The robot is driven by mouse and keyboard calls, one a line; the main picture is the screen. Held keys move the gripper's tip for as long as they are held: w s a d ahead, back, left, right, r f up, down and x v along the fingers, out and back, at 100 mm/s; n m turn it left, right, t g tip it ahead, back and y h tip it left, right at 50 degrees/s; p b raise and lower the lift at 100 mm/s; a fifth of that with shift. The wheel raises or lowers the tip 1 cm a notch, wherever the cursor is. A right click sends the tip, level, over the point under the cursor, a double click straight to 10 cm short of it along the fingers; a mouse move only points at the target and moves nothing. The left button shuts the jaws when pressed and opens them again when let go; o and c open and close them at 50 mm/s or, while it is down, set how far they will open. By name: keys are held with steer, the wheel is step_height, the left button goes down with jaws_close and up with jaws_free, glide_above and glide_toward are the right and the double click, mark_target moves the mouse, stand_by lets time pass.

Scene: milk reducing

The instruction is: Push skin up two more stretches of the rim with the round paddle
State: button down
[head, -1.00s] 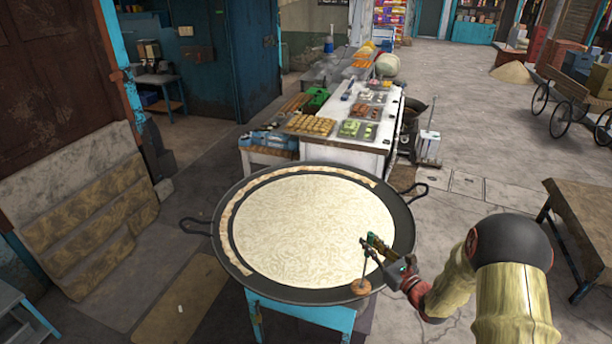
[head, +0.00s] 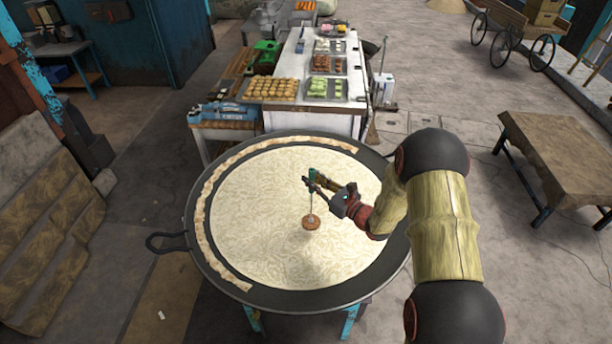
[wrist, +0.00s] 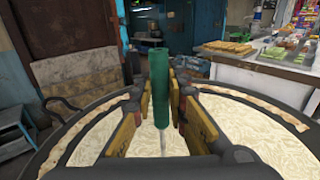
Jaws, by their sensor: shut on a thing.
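A wide dark pan (head: 200,256) holds pale, wrinkled milk (head: 260,220). A strip of tan skin (head: 203,215) lies along the pan's inner wall, from the front left around the left side to the back right. My gripper (head: 314,183) is over the pan, right of its middle, shut on the green handle of the round paddle (head: 311,222). The paddle hangs upright, its brown disc at or just above the milk; I cannot tell if they touch. In the wrist view the green handle (wrist: 160,90) stands between the fingers, and the disc is hidden.
A blue stand (head: 350,318) carries the pan. A white counter (head: 310,122) with trays of sweets stands just behind it. A wooden table (head: 560,150) is at the right, with open floor between. Stacked sacks (head: 40,220) lean at the left.

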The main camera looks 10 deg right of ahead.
steer(key=shift+a+f, duration=0.35)
steer(key=shift+f, duration=0.25)
steer(key=shift+d+f+b, duration=0.15)
steer(key=shift+f+b, duration=0.65)
steer(key=shift+f, duration=0.05)
step_height(320, 180, down, 6)
steer(key=b, duration=0.5)
steer(key=shift+r, duration=0.25)
steer(key=shift+s, duration=0.15)
steer(key=s+r+p, duration=0.3)
steer(key=s, duration=1.9)
steer(key=shift+s, duration=0.35)
stand_by(0.3)
